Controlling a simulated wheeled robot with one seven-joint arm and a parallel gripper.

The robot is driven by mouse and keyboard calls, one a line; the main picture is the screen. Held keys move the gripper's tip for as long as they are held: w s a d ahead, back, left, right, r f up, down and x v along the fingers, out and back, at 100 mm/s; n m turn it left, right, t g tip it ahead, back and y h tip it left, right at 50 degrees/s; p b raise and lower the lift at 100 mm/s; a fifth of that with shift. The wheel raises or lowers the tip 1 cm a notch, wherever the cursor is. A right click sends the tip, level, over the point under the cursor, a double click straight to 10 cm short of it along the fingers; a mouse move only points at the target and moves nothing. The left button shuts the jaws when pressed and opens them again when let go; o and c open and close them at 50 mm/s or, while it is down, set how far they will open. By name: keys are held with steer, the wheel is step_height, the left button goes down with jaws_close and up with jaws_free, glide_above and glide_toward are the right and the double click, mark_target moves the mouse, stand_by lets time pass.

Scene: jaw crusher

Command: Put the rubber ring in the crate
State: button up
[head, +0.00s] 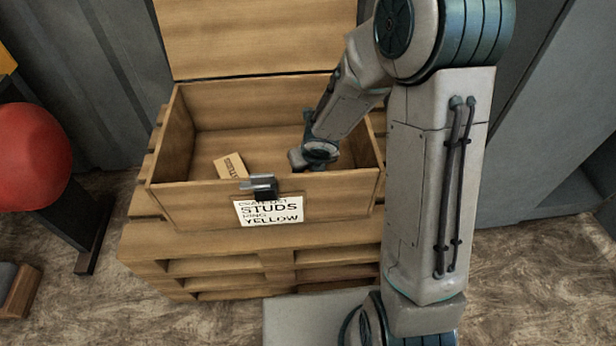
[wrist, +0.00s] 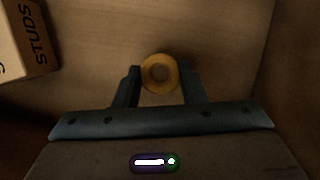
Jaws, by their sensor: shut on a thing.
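The wooden crate (head: 195,204) stands open on a pallet, its lid raised at the back. My gripper (head: 318,168) reaches down inside the crate, in its right half. In the wrist view my gripper (wrist: 160,88) is shut on the yellow rubber ring (wrist: 161,73), which sits between the fingertips over the crate's wooden floor. Whether the ring touches the floor I cannot tell. In the head view the ring is hidden by the crate's front wall and my arm.
A small box marked STUDS (head: 231,167) lies in the crate's left half; it also shows at the wrist view's upper left (wrist: 24,42). A label (head: 268,210) and a latch (head: 262,187) are on the front wall. A red rounded object (head: 32,157) stands left.

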steer(key=shift+f+b, duration=1.35)
steer(key=shift+f, duration=0.25)
steer(key=shift+f, duration=0.15)
steer(key=o, duration=1)
steer(key=shift+s+r+p, duration=0.15)
steer(key=shift+r+p, duration=0.3)
steer(key=shift+r, duration=0.25)
steer(key=p+v, duration=0.4)
steer(key=v, duration=0.2)
steer(key=shift+s+r+p, duration=0.15)
steer(key=shift+p, duration=0.2)
